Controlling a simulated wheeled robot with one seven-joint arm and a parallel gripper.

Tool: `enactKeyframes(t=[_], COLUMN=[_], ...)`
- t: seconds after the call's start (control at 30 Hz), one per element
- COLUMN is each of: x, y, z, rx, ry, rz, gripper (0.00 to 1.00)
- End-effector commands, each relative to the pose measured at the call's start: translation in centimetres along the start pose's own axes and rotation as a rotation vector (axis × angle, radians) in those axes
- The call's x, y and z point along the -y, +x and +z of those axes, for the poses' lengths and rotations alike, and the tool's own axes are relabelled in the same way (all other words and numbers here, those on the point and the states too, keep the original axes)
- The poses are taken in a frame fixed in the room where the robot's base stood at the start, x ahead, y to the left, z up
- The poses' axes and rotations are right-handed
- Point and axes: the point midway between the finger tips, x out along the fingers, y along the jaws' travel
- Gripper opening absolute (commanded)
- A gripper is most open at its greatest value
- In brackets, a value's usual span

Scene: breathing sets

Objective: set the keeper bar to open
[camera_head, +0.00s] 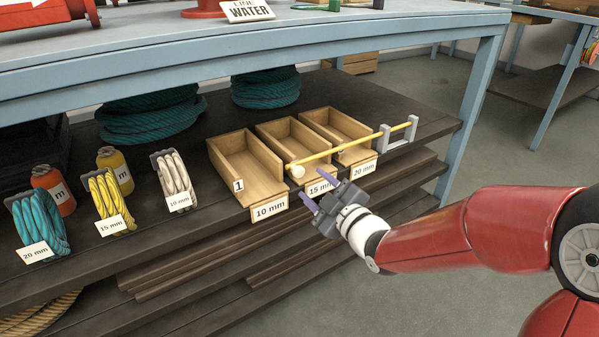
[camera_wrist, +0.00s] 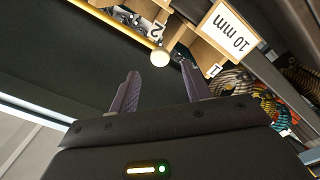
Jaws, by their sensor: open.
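The keeper bar (camera_head: 345,152) is a thin yellow rod with a pale round knob (camera_head: 297,171) at its left end. It runs across the fronts of the 15 mm and 20 mm boxes, and its right end passes through a grey bracket (camera_head: 399,133). The knob sits near the divide between the 10 mm and 15 mm boxes. My gripper (camera_head: 319,192) is open and empty, in front of and below the knob, apart from it. In the wrist view the knob (camera_wrist: 160,57) shows just beyond the fingertips, between them, with the bar (camera_wrist: 108,20) running up left.
The wooden boxes, including the 10 mm box (camera_head: 245,170), stand on the dark lower shelf (camera_head: 185,226). Left of them are hose coils (camera_head: 174,180) and orange and yellow bottles (camera_head: 54,188). The blue bench top (camera_head: 230,45) overhangs the shelf, with a leg (camera_head: 473,112) at right.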

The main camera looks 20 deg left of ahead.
Motion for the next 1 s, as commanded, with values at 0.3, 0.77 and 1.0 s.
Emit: enactKeyframes(t=[0.3, 0.77, 1.0], x=[0.1, 0.0, 0.0], y=[5.0, 7.2, 7.2], z=[-0.1, 0.0, 0.0], rx=[-0.002, -0.001, -0.001], ry=[0.006, 0.005, 0.005], rz=[-0.001, 0.0, 0.0], gripper=[0.48, 0.48, 0.23])
